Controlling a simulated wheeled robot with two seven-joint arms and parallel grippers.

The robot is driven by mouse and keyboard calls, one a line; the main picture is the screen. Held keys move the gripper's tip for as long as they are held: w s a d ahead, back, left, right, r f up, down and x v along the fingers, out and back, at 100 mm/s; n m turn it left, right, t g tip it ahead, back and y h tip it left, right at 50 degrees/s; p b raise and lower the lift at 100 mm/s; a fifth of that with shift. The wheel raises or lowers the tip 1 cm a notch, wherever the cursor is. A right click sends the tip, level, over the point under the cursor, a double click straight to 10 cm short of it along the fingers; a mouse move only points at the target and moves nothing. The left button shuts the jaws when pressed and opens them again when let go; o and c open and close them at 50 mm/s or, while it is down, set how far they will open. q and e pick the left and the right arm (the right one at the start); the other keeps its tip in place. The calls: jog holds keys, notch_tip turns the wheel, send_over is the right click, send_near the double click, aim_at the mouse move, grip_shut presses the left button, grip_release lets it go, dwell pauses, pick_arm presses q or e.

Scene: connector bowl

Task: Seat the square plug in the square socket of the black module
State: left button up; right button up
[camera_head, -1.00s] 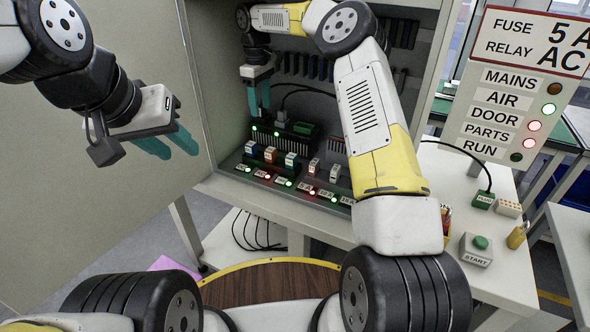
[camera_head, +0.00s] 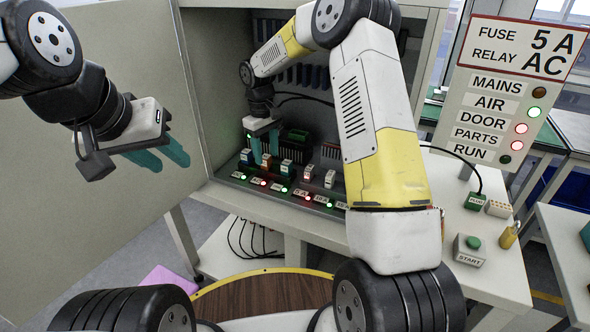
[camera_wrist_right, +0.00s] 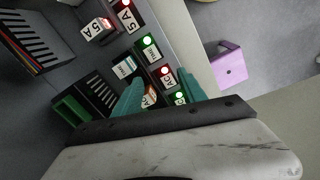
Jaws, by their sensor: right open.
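A green block (camera_head: 475,201) with a black cable lies on the right bench; it may be the square plug, but its shape is too small to tell. A black finned module (camera_head: 296,143) with a green part stands inside the cabinet, partly behind my right gripper; it also shows in the right wrist view (camera_wrist_right: 98,90). I cannot make out a square socket. My right gripper (camera_head: 265,146) is open, its teal fingers pointing down just above the front relay row, around or above a brown relay (camera_head: 266,160). In the right wrist view the fingers (camera_wrist_right: 160,92) are apart. My left gripper (camera_head: 160,156) hangs open and empty near the cabinet door.
Several small relays and fuses, one a white-topped fuse (camera_head: 330,179), line the cabinet's front panel with red and green lights. A START box (camera_head: 469,250), a yellow padlock (camera_head: 509,236) and a status board (camera_head: 497,118) are at right.

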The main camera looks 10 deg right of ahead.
jog(key=s+d+f+m, duration=0.2)
jog(key=s+d, duration=0.1)
jog(key=s+d+f+m, duration=0.2)
jog(key=s+d, duration=0.1)
jog(key=s+d+f+m, duration=0.1)
jog(key=s+d+m, duration=0.1)
jog(key=s+d, duration=0.1)
jog(key=shift+s+d+f, duration=0.3)
jog(key=shift+s+f, duration=0.1)
jog(key=s+r+t+y, duration=0.1)
jog(key=s+r, duration=0.2)
jog(key=r, duration=0.3)
jog(key=s+d+r+t, duration=0.1)
jog(key=s+r, duration=0.1)
jog(key=r, duration=0.4)
jog(key=s+r+t+y, duration=0.1)
jog(key=s+r, duration=0.2)
jog(key=r, duration=0.3)
jog(key=s+r+t, duration=0.1)
jog(key=s+r, duration=0.3)
jog(key=s, duration=0.3)
jog(key=s+r+m+t, duration=0.1)
jog(key=s+r+t, duration=0.1)
jog(key=s+r, duration=0.2)
jog(key=s, duration=0.3)
jog(key=shift+d+r+y, duration=0.15)
jog(key=shift+r+y, duration=0.15)
jog(key=shift+r, duration=0.05)
